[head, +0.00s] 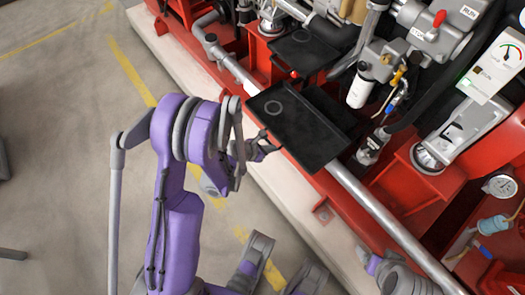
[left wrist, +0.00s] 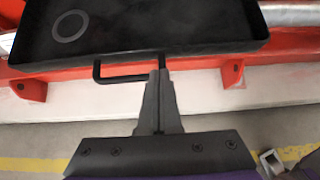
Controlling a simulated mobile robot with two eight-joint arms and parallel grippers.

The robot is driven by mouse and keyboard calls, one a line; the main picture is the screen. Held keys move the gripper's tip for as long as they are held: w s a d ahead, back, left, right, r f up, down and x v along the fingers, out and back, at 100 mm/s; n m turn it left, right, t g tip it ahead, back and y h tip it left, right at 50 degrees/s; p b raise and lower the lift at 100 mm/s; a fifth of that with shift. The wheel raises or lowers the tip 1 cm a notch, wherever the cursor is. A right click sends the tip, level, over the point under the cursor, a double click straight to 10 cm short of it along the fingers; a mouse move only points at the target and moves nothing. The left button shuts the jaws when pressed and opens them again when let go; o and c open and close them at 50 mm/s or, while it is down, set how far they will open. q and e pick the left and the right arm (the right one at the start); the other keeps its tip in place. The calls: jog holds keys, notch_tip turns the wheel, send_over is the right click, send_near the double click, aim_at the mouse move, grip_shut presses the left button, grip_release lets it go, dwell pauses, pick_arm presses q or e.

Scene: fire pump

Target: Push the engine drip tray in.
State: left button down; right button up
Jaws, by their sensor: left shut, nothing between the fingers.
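A black drip tray (head: 300,130) with a raised rim and a ring mark sticks out over the front edge of the red pump frame. It also shows at the top of the left wrist view (left wrist: 140,28), with a thin black handle (left wrist: 112,80) on its front wall. My left gripper (head: 270,148) is at the front of this tray. In the left wrist view its fingers (left wrist: 160,76) are shut, with no object between them. The tips overlap the right part of the handle; whether they touch it I cannot tell.
A second black tray (head: 303,52) sits farther back along the frame. A silver pipe (head: 385,218) runs along the front of the frame, above a pale plinth (head: 283,195). A white filter canister (head: 362,88) stands behind the tray. Concrete floor (head: 60,130) lies open at left.

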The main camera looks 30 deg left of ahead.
pick_arm(q)
jog(key=shift+w+d+r, duration=0.1)
jog(key=shift+w+d, duration=0.2)
jog(key=shift+w, duration=0.35)
jog(key=shift+w+d+r, duration=0.1)
jog(key=shift+w+d, duration=0.2)
jog(key=shift+w, duration=0.3)
